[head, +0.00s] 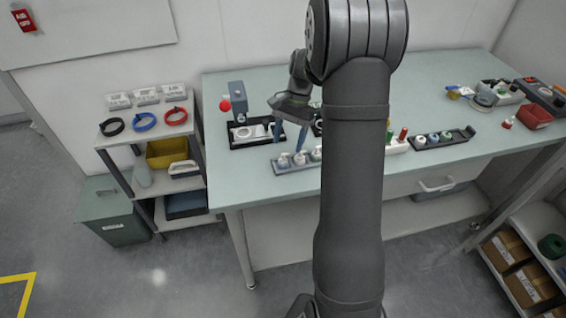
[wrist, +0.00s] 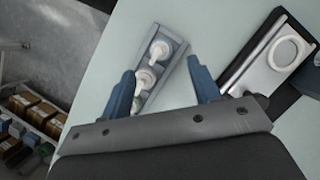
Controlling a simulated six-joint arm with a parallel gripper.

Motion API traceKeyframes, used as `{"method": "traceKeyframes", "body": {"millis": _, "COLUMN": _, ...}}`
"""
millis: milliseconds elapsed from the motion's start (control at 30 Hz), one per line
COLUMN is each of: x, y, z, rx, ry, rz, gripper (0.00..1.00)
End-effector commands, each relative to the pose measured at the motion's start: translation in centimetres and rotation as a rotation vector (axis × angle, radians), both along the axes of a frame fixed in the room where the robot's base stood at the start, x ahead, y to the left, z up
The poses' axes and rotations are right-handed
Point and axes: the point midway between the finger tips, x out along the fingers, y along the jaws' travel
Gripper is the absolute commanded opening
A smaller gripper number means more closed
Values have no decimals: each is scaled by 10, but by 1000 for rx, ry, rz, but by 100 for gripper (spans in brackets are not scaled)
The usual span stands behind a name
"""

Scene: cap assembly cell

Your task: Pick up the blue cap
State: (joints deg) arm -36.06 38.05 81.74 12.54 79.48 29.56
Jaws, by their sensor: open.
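My gripper (head: 289,146) is over the left part of the bench, just above a grey-blue holder (head: 284,167) with small white-topped pieces. In the wrist view my gripper (wrist: 160,66) has its two blue fingers wide apart, with nothing between them held. The same holder (wrist: 145,103) lies between and beyond the fingers. It carries a white-topped piece with a pale blue-grey base (wrist: 160,50) and a whiter piece (wrist: 145,78) near the left finger. I cannot tell for certain which piece is the blue cap. My arm hides part of the bench.
A dark-based fixture (head: 250,143) stands left of my gripper, with a grey post and red ball (head: 225,105). A dark tray (head: 462,134) with small capped pieces lies right of my arm. Bench between is partly clear.

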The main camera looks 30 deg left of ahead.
Motion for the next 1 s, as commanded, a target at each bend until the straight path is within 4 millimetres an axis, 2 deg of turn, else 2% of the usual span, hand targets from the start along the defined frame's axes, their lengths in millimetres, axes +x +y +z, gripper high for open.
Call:
{"method": "traceKeyframes", "body": {"millis": 167, "x": -7, "y": 0, "z": -11, "rx": -1, "ry": 1, "rz": 1, "gripper": 56}}
{"method": "traceKeyframes", "body": {"millis": 433, "x": -25, "y": 0, "z": -44, "rx": -1, "ry": 1, "rz": 0, "gripper": 56}}
{"method": "traceKeyframes", "body": {"millis": 733, "x": -27, "y": 0, "z": -48, "rx": 0, "ry": -2, "rz": 0, "gripper": 56}}
{"method": "traceKeyframes", "body": {"millis": 900, "x": -27, "y": 0, "z": -48, "rx": 0, "ry": -2, "rz": 0, "gripper": 23}}
{"method": "traceKeyframes", "body": {"millis": 1000, "x": -27, "y": 0, "z": -48, "rx": 0, "ry": -2, "rz": 0, "gripper": 19}}
